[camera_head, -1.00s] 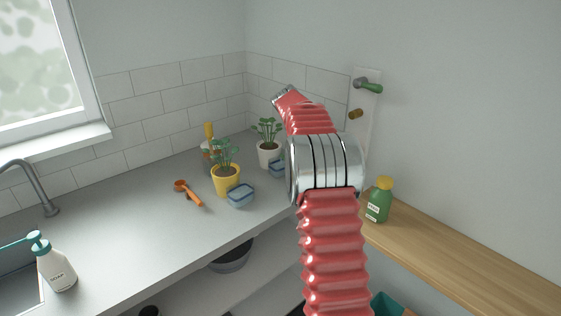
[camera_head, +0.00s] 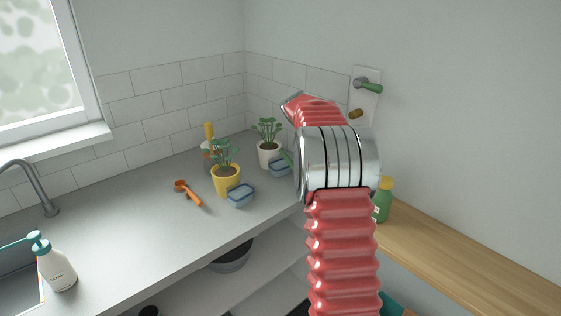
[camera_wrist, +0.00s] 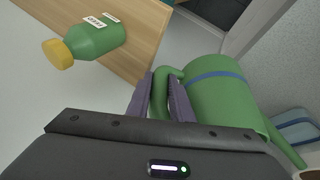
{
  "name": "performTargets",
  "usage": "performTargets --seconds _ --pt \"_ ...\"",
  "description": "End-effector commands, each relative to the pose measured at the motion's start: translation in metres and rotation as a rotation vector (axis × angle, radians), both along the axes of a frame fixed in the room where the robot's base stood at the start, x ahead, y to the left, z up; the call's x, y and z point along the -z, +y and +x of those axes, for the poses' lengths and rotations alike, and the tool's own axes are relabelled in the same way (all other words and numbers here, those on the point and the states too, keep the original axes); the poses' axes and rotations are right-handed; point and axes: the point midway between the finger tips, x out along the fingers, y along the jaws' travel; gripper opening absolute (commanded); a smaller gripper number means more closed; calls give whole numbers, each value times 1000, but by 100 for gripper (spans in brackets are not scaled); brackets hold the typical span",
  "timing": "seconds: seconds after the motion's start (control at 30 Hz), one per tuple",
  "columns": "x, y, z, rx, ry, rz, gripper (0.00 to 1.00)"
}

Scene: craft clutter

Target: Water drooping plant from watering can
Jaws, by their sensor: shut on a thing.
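My gripper (camera_wrist: 163,90) is shut on the handle of a green watering can (camera_wrist: 217,95) with a blue band, in the wrist view. In the head view my arm hides the gripper and most of the can; only a bit of green spout (camera_head: 287,157) shows left of the arm. A plant in a yellow pot (camera_head: 226,181) stands on the grey counter, its leaves spreading low. A plant in a white pot (camera_head: 268,153) stands behind it to the right, closer to the can. I cannot tell surely which plant droops.
Blue-lidded containers (camera_head: 241,196) (camera_head: 279,168) sit beside the pots. An orange tool (camera_head: 188,192) lies left of them. A soap bottle (camera_head: 56,265) is by the sink.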

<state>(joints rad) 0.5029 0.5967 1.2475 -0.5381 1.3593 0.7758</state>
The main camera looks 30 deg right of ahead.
Motion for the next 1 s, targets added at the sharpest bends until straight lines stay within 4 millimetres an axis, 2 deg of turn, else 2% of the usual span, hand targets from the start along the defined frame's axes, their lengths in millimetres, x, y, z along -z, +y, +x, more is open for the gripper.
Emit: performTargets --seconds 0.33,0.53,1.0 --pt "17 -1 -5 4 -198 30 0" --pt "17 -1 -4 2 -200 30 0" --pt "-8 -1 -3 3 -200 30 0"
